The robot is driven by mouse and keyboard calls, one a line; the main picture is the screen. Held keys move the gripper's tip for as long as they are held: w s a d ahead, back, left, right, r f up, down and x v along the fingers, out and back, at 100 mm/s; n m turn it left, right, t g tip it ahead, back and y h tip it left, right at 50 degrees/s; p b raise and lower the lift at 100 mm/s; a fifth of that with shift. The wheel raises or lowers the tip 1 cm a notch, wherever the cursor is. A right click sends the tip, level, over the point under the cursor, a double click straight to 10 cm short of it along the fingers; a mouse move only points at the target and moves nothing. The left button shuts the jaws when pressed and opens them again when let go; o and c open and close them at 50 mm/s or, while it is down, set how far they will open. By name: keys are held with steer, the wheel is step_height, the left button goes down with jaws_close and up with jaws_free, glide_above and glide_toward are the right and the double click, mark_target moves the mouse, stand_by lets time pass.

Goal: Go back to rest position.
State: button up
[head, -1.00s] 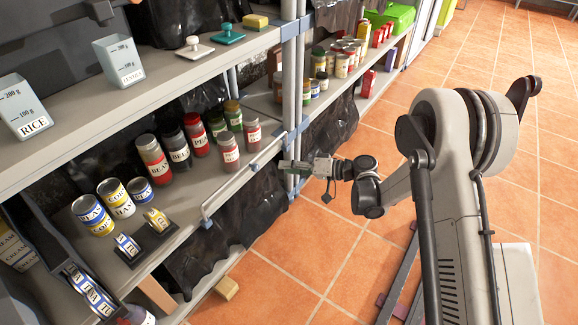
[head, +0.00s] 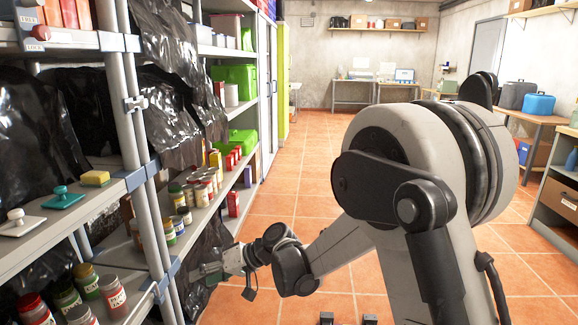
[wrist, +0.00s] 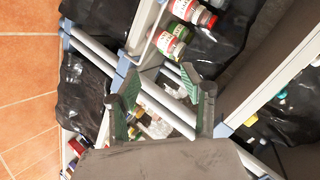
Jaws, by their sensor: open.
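My gripper (head: 208,272) is at the lower left of the head view, at the end of my folded arm. It is beside the metal posts of the shelving (head: 150,195), over the gap between two shelf units. In the wrist view my gripper (wrist: 162,98) shows two green-padded fingers spread apart with nothing held between them. Shelf posts and black plastic lie beyond the fingers. In the head view the fingers are small and partly blend with the dark plastic behind them.
Jars (head: 113,293) stand on the near left shelf, and several cans (head: 180,200) stand on the farther one. Black plastic sheeting (head: 165,125) hangs around the posts. The tiled floor (head: 290,190) ahead is clear. A workbench with a blue case (head: 538,104) stands at the right.

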steer(key=s+d+r+m+t+h, duration=0.1)
steer(key=s+d+r+h, duration=0.2)
steer(key=d, duration=0.4)
steer(key=s+d+r+m+t+h, duration=0.1)
steer(key=s+d+r+t, duration=0.15)
steer(key=d+r, duration=0.4)
steer(key=s+d+r+m+t+h, duration=0.1)
steer(key=s+d+r, duration=0.15)
steer(key=d, duration=0.65)
steer(key=s+d+m+t+h, duration=0.25)
steer(key=s+d+h, duration=0.45)
steer(key=s+d, duration=1.2)
step_height(320, 180, up, 16)
steer(key=w+p, duration=0.1)
steer(key=p, duration=1.5)
steer(key=shift+w+d+f+m, duration=0.15)
steer(key=shift+w+d+m, duration=0.05)
steer(key=shift+m, duration=0.15)
